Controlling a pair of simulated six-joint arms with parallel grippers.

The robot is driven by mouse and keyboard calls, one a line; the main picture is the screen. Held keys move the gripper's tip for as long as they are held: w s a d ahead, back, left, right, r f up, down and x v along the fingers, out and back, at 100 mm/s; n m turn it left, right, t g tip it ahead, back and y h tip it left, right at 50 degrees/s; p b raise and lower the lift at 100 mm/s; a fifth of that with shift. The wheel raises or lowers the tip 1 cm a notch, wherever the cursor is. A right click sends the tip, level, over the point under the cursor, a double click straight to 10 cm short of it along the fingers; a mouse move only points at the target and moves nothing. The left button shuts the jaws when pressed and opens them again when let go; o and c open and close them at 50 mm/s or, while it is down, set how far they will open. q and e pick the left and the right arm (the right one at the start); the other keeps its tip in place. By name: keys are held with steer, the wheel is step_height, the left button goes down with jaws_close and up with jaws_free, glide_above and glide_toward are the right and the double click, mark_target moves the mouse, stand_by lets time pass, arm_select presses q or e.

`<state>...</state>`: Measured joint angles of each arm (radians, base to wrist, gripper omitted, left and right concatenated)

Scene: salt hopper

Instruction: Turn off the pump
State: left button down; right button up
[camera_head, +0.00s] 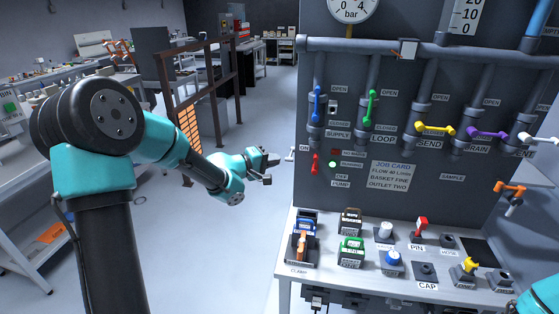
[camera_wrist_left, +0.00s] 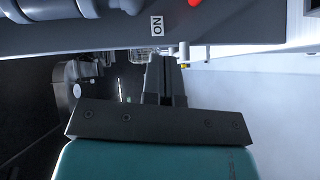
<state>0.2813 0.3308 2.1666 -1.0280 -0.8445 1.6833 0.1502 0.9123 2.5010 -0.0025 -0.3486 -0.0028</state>
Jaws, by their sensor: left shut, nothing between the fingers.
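The pump switch is a small red lever (camera_head: 315,163) low on the left of the dark panel, with an ON label (camera_head: 304,148) at its upper left and OFF and PUMP labels (camera_head: 341,181) to its right. A green lamp (camera_head: 332,164) beside it looks lit. My left gripper (camera_head: 268,168) is left of the panel's edge, apart from the lever. In the left wrist view its fingers (camera_wrist_left: 165,78) are together and empty. The ON label (camera_wrist_left: 157,26) and a piece of the red lever (camera_wrist_left: 195,3) show at the top there. My right gripper is out of view.
Valve handles line the panel above: blue (camera_head: 317,105), green (camera_head: 370,108), yellow (camera_head: 435,129) and purple (camera_head: 487,135). A job card (camera_head: 393,175) is right of the switch. The bench (camera_head: 290,270) below carries several small parts. Floor left of the panel is clear.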

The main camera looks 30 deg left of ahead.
mark_target(315, 156)
arm_select(q)
steer(key=w+d, duration=0.2)
steer(key=w+d+f, duration=0.1)
steer(key=w+d, duration=0.2)
steer(key=w+d+f, duration=0.1)
steer(key=w+d, duration=0.2)
steer(key=shift+w, duration=0.1)
steer(key=shift+w+d+r, duration=0.15)
steer(key=shift+d+r, duration=0.1)
steer(key=shift+d, duration=0.25)
steer(key=shift+a, duration=0.1)
